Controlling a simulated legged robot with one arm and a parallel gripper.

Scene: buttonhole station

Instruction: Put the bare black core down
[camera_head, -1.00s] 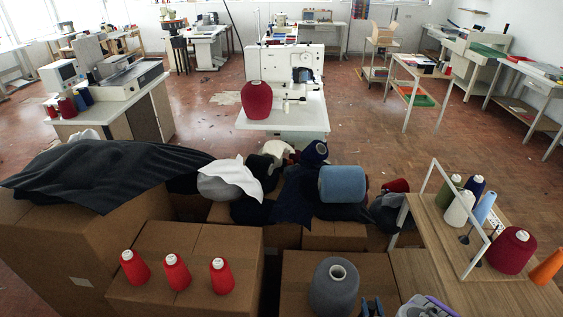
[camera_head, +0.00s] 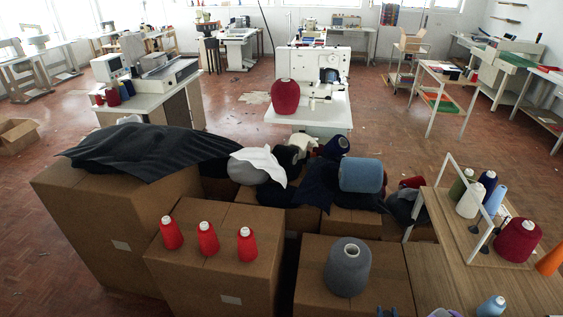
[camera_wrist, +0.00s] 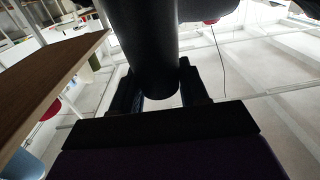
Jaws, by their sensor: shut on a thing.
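The bare black core (camera_wrist: 146,50) is a smooth dark cylinder at the top middle of the wrist view. My gripper (camera_wrist: 158,92) is shut on it, with one finger on each side. Its upper end runs out of the picture. In the head view I cannot make out the core; only small dark and pale parts show at the bottom edge. The wooden tabletop (camera_wrist: 45,85) fills the left of the wrist view, apart from the core. What lies directly beneath the core I cannot tell.
In the head view, the wooden table (camera_head: 440,265) carries a white frame, several cones and a light blue cone (camera_head: 491,306). A grey cone (camera_head: 347,268) stands on a cardboard box to its left. Three red cones (camera_head: 207,238) stand on another box. Floor is open at the far left.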

